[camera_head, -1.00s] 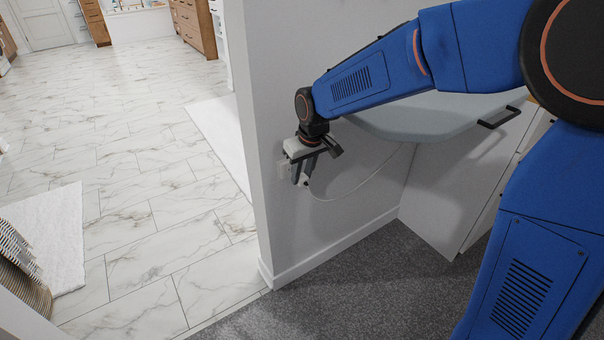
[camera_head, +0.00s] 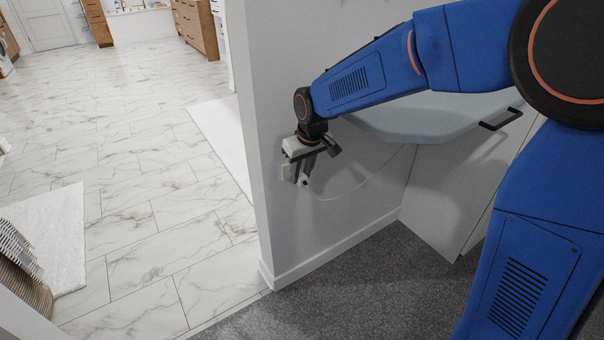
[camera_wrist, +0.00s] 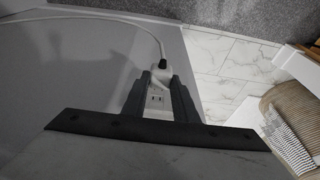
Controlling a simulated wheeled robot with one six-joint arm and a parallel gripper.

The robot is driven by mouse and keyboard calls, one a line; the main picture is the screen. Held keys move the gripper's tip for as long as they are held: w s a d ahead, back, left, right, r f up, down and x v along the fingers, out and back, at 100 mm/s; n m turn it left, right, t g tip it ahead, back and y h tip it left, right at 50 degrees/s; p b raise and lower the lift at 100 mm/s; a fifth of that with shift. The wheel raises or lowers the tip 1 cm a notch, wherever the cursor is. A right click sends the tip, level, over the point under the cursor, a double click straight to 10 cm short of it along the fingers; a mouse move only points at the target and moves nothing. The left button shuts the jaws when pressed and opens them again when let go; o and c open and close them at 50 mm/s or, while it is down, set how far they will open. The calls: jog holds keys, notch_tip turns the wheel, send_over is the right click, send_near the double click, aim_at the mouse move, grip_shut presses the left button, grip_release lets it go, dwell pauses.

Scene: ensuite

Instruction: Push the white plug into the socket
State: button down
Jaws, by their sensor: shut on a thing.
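The white plug (camera_wrist: 157,73) shows in the wrist view between the two dark fingers of my gripper (camera_wrist: 159,84), which is shut on it. A dark sleeve and a pale cable leave its far end. A white socket (camera_wrist: 156,101) with small dark slots shows just below the plug in the wrist view. In the head view, the socket plate (camera_head: 286,172) is on the wall, close to the left of my gripper (camera_head: 302,172). The plug is mostly hidden by the fingers there. I cannot tell how far its prongs are in the socket.
The cable (camera_head: 352,190) hangs in a loop along the grey wall (camera_head: 330,225). A cabinet with a rounded grey top (camera_head: 440,118) stands to the right of the gripper. The wall's end edge is left of the socket, with open marble floor (camera_head: 140,200) beyond.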

jog(key=shift+w+a, duration=0.4)
jog(key=shift+w, duration=0.25)
jog(key=shift+w+a, duration=0.4)
jog(key=shift+w, duration=0.2)
dwell(0.6)
jog(key=c, duration=1.3)
grip_release()
jog(key=shift+c, duration=0.2)
jog(key=shift+r, duration=0.1)
